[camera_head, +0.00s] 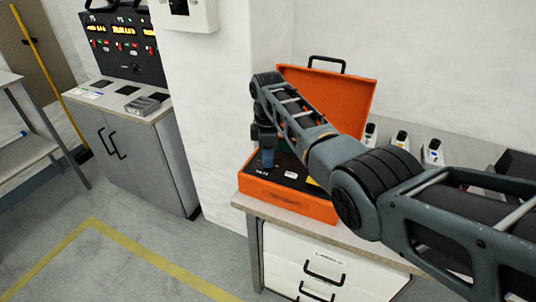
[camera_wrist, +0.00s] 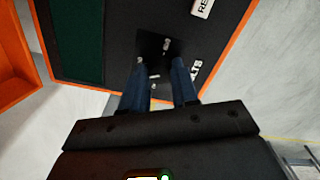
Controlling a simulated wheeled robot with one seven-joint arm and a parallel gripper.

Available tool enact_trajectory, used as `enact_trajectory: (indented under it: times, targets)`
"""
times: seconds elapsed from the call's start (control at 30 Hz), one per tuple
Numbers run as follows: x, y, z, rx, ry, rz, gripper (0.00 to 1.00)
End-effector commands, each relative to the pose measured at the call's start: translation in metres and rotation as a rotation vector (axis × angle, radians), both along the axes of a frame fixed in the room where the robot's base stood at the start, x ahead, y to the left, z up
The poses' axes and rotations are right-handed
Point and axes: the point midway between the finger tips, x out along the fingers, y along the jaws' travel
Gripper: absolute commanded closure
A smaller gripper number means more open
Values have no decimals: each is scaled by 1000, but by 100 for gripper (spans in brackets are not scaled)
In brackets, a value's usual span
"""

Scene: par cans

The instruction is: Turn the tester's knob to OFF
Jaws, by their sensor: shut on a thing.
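The tester (camera_head: 290,206) is an orange case with a black panel, its lid raised, on the bench. My gripper (camera_head: 267,160) points down onto the left part of the panel. In the wrist view my gripper (camera_wrist: 160,68) has its two blue fingers on either side of the small dark knob (camera_wrist: 160,62), shut on it. The knob is hard to tell from the dark plate around it. Small pale marks lie around it, too blurred to read, so its setting cannot be told. A partly hidden white label is beside the right finger.
The raised orange lid (camera_head: 345,95) stands behind the panel, close to my arm. Several small devices (camera_head: 432,150) stand along the bench to the right. White drawers (camera_head: 315,262) are below. A grey cabinet (camera_head: 135,150) with a lit control panel stands at left. The floor between is clear.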

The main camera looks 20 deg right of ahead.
Motion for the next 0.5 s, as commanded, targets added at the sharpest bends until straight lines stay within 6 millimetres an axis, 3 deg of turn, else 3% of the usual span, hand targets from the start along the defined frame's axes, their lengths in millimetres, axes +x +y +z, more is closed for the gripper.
enact_trajectory:
  times: [0.5]
  targets:
    - [1,0,0,-1,-3,490,100]
